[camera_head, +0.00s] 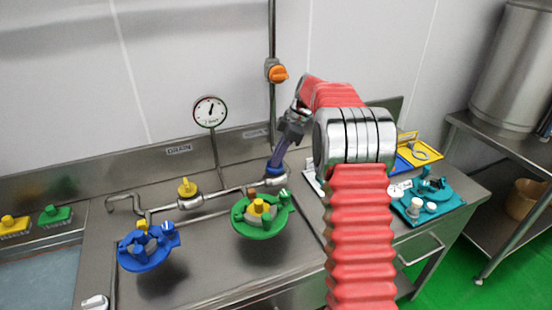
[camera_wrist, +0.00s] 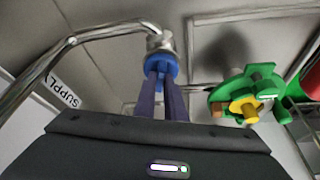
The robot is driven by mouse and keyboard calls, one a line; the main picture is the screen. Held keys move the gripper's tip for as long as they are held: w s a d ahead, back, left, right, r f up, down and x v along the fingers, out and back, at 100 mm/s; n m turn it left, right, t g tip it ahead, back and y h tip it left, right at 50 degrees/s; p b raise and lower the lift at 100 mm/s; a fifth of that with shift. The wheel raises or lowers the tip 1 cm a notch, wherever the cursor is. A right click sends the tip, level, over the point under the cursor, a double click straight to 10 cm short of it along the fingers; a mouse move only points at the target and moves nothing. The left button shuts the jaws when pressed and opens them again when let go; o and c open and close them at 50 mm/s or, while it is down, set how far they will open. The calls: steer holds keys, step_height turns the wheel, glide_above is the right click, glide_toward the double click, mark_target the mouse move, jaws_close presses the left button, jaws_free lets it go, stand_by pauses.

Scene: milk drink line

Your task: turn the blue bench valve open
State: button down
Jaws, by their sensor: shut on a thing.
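The blue bench valve (camera_head: 273,170) sits on the steel pipe at the back of the bench, below the wall riser. Its blue handle (camera_wrist: 159,62) also shows in the wrist view, in front of a metal fitting. My gripper (camera_head: 277,163) reaches down to it from the upper right. In the wrist view the two dark purple fingers of my gripper (camera_wrist: 164,82) are shut on the blue handle. The fingers hide part of the handle, so its exact angle is hard to tell.
A yellow valve (camera_head: 187,187) is further left on the pipe. A gauge (camera_head: 210,111) stands behind, and an orange valve (camera_head: 276,71) is on the riser. Green (camera_head: 264,228) and blue (camera_head: 146,260) holders with parts are in front. A teal tray (camera_head: 440,201) is at right.

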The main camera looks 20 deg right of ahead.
steer(key=n+g, duration=0.1)
steer(key=n, duration=0.2)
steer(key=shift+w+d, duration=0.1)
steer(key=shift+w, duration=0.05)
steer(key=shift+n, duration=0.4)
steer(key=c, duration=1.8)
jaws_free()
steer(key=shift+r, duration=0.1)
steer(key=shift+w+v, duration=0.15)
steer(key=shift+v, duration=3.2)
steer(key=shift+w+v, duration=0.2)
steer(key=shift+v, duration=3.1)
steer(key=shift+d, duration=0.1)
